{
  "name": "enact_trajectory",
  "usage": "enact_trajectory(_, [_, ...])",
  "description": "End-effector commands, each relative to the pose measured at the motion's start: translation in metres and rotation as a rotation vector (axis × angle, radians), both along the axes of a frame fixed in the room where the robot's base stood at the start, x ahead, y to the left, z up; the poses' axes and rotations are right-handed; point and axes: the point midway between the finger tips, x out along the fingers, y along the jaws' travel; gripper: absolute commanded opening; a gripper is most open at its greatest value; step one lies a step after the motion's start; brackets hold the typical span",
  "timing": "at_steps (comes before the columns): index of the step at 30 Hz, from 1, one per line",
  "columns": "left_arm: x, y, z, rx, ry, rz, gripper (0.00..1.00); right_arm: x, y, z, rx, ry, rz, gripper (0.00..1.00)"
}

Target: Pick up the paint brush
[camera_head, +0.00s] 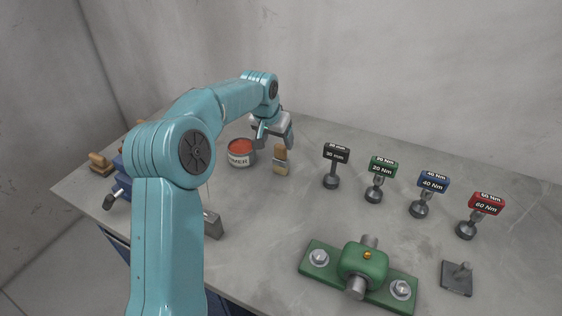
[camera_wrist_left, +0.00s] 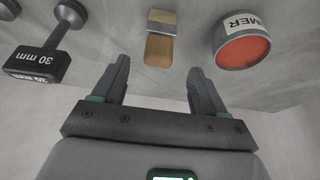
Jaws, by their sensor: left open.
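The paint brush (camera_head: 280,159) has a wooden handle and a metal band. It is on the grey table, just right of the paint can in the head view. In the left wrist view the brush (camera_wrist_left: 160,40) lies beyond and between the fingertips, its handle end toward my gripper. My left gripper (camera_head: 275,142) is open and empty, close to the handle end. Its two fingers also show in the left wrist view (camera_wrist_left: 158,75), apart from the brush. My right gripper is not in view.
A can with red content (camera_head: 240,153) stands left of the brush. A black 30 mm tool (camera_head: 333,165) stands to its right, then green, blue and red torque tools. A green bearing block (camera_head: 362,270) sits in front. A wall (camera_head: 380,70) rises behind.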

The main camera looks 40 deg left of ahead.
Motion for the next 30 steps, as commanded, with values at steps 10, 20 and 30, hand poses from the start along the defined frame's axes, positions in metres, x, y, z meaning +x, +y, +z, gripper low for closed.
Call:
enact_trajectory(10, [0.022,0.004,-0.041,0.0,0.001,0.0,0.72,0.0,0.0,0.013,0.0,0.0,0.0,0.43])
enact_trajectory(20, [0.026,0.006,-0.049,0.001,-0.002,0.0,0.69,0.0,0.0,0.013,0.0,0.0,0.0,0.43])
enact_trajectory(30, [0.026,0.006,-0.048,0.001,-0.002,0.0,0.17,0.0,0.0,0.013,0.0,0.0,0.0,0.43])
